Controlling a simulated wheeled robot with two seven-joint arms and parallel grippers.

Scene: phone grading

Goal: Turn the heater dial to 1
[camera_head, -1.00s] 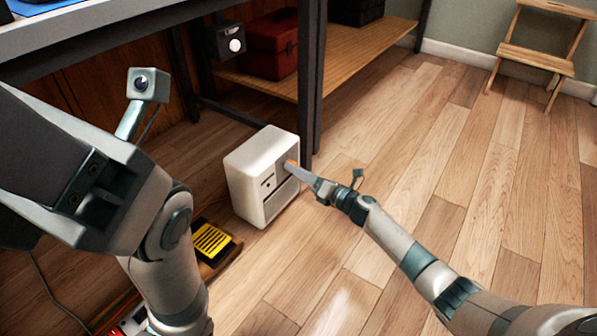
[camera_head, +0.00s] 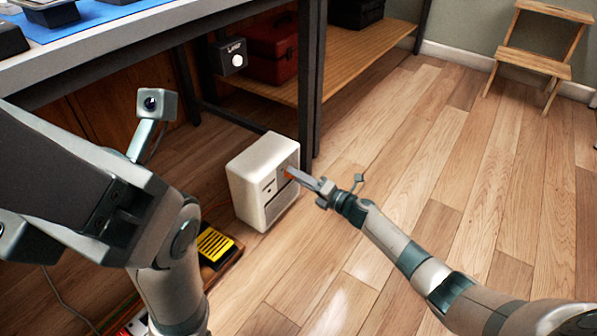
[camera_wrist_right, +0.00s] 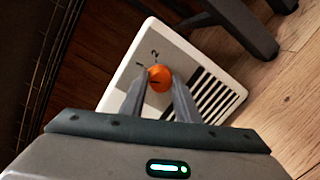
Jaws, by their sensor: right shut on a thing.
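The white heater (camera_head: 262,180) stands on the wooden floor beside the bench leg. Its orange dial (camera_wrist_right: 159,78) shows in the right wrist view, with a "2" and another mark printed beside it on a grey panel. My right gripper (camera_head: 288,172) reaches the heater's front from the right and is shut on the dial, one finger on each side. The dial's exact setting is too small to read. My left arm (camera_head: 100,190) fills the left of the head view; its fingertips are not visible.
A red toolbox (camera_head: 272,50) sits on the lower shelf (camera_head: 350,62). A wooden step stool (camera_head: 535,60) stands far right. The floor to the right is clear.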

